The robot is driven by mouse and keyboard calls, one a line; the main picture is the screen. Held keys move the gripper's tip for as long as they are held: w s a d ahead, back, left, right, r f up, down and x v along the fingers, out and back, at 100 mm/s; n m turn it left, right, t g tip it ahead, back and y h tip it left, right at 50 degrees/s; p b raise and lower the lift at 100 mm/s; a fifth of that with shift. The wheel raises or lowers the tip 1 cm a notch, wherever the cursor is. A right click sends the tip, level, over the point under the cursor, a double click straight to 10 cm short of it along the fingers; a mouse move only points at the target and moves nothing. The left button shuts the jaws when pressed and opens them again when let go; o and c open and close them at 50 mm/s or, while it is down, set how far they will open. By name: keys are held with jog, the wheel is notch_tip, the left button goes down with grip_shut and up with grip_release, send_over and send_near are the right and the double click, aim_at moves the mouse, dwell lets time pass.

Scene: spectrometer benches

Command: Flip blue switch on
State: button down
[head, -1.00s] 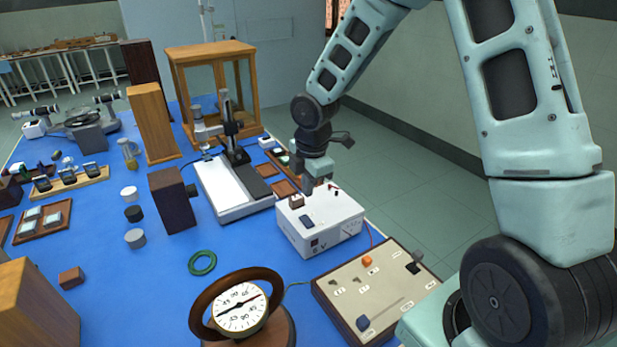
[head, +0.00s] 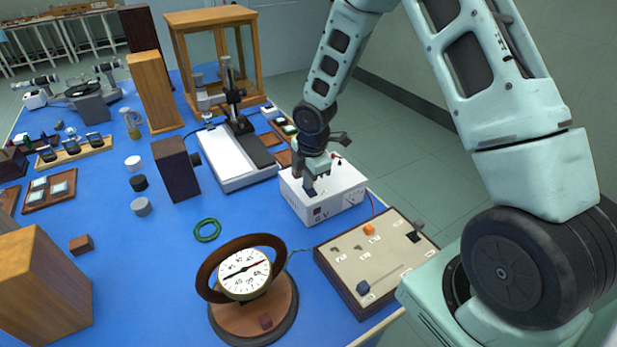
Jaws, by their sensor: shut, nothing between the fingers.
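A white box (head: 340,203) with "6 V" lettering on its front stands near the table's right edge. A dark blue rocker switch shows on its top in the earlier frame and is now mostly hidden by my gripper. My gripper (head: 310,190) is shut and empty, pointing down at the left part of the box top. Its tips are at or very close to the switch; I cannot tell whether they touch, nor the switch's position. A dark blue knob (head: 363,286) is on the separate beige panel in front.
The beige panel (head: 345,262), with an orange knob (head: 369,229), lies in front of the box. A compass dial (head: 244,274) on a round wooden base is left of it. A white-based stand (head: 222,170) is behind left. Blue table is clear around the green ring (head: 207,230).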

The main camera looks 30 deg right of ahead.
jog(key=shift+w+r+p, duration=0.1)
jog(key=shift+p, duration=0.4)
jog(key=shift+f, duration=0.25)
jog(key=shift+s+r, duration=0.15)
jog(key=shift+s, duration=0.7)
jog(key=shift+r, duration=0.55)
notch_tip(320, 180, up, 13)
jog(key=s+p, duration=0.2)
